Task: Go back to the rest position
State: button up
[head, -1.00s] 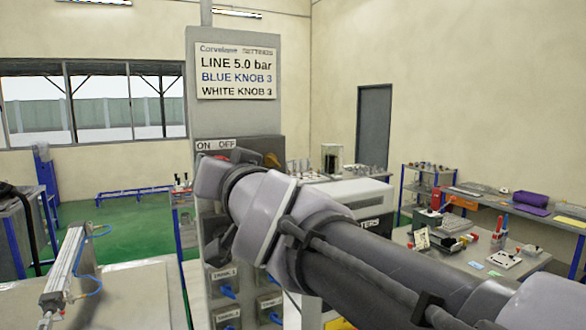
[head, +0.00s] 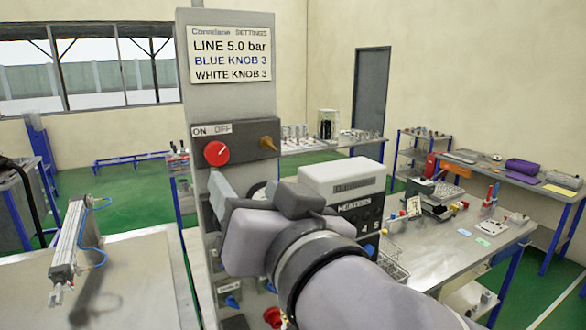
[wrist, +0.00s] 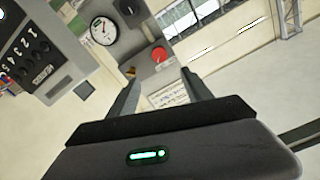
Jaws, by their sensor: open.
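My gripper (wrist: 158,88) shows in the wrist view with its two dark fingers apart and nothing between them. Beyond the fingers are the panel's red knob (wrist: 158,54) and a round gauge (wrist: 103,30), with a visible gap in the picture. The red knob (head: 216,153) is in plain sight there, beside a brown-yellow handle (head: 268,143) under the ON OFF label.
The heaters box (head: 342,180) stands right behind my arm; its numbered face also shows in the wrist view. A loaded bench (head: 470,228) is at right.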

jog(key=s+d+f+m+g+h+b, duration=0.1)
jog(key=d+f+g+h+b, duration=0.3)
jog(key=f, duration=0.6)
jog(key=s+d+f+m+t+y+b, duration=0.1)
jog(key=d+f+b, duration=0.3)
jog(key=f, duration=0.6)
jog(key=s+d+f+m+g+h+b, duration=0.1)
jog(key=d+f+g+h+b, duration=0.1)
jog(key=f+b, duration=0.6)
jog(key=s+d+f+m+g+h+b, duration=0.1)
jog(key=s+d+f, duration=0.3)
jog(key=f, duration=0.5)
jog(key=s+d+f+m+g+h+b, duration=0.1)
jog(key=s+d+f+m+g+b, duration=0.2)
jog(key=f, duration=0.7)
jog(key=shift+s+d+h, duration=0.3)
jog(key=shift+s+d, duration=0.05)
jog(key=shift+d, duration=0.35)
jog(key=shift+a, duration=0.1)
